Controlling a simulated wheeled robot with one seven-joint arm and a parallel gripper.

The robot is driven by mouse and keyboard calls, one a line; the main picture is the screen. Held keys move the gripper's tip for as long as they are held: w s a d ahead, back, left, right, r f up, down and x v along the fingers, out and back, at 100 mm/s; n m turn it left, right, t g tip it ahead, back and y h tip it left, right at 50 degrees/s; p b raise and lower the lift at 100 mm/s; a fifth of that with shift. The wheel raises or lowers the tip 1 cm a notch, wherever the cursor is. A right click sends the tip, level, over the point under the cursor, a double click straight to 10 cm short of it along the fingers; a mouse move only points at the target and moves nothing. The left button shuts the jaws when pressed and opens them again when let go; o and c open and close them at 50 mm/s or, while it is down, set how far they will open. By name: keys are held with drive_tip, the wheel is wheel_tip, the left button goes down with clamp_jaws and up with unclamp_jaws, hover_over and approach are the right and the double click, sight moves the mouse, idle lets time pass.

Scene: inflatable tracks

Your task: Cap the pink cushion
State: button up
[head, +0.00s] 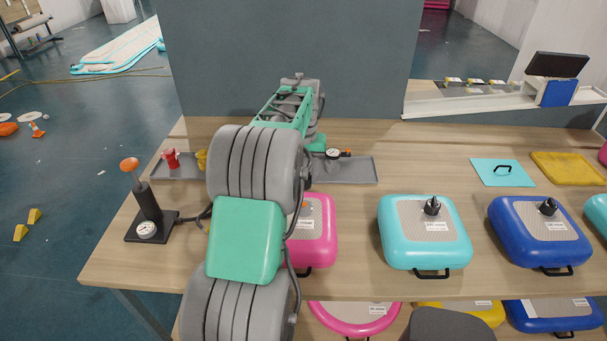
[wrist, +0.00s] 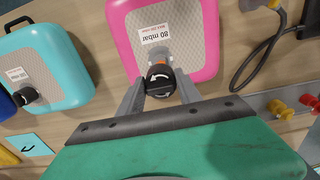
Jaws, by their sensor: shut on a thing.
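The pink cushion (head: 321,238) lies flat on the workbench, its left part hidden behind my arm in the head view. In the wrist view the pink cushion (wrist: 205,65) shows its grey top panel and an "80 mbar" label. My gripper (wrist: 160,88) is shut on a black cap (wrist: 160,82) with a white arrow mark. The cap is at the valve spot of the pink cushion, with a bit of orange showing just beyond it. Whether the cap is seated on the valve or just above it, I cannot tell. The head view hides my fingers behind the arm.
A turquoise cushion (head: 425,254) and a blue cushion (head: 541,250), both with black valve caps, lie to the right. A black hand pump (head: 148,205) stands at the left. A grey tray (head: 360,170) with small fittings lies behind. Bare bench separates the cushions.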

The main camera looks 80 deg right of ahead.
drive_tip(key=b, duration=0.3)
hover_over(304, 203)
drive_tip(key=shift+w+a+f, duration=0.1)
drive_tip(key=shift+a+f, duration=0.05)
drive_tip(key=shift+f, duration=2.75)
drive_tip(key=shift+f+b, duration=0.95)
drive_tip(key=shift+f, duration=1.15)
drive_tip(key=shift+r+n, duration=0.15)
drive_tip(key=shift+n, duration=0.65)
drive_tip(key=n, duration=0.5)
drive_tip(key=shift+p, duration=0.4)
drive_tip(key=n, duration=0.3)
drive_tip(key=shift+n, duration=0.4)
drive_tip(key=n, duration=0.4)
drive_tip(key=shift+d+n+p, duration=0.2)
drive_tip(key=shift+n+p, duration=0.1)
drive_tip(key=o, duration=1.4)
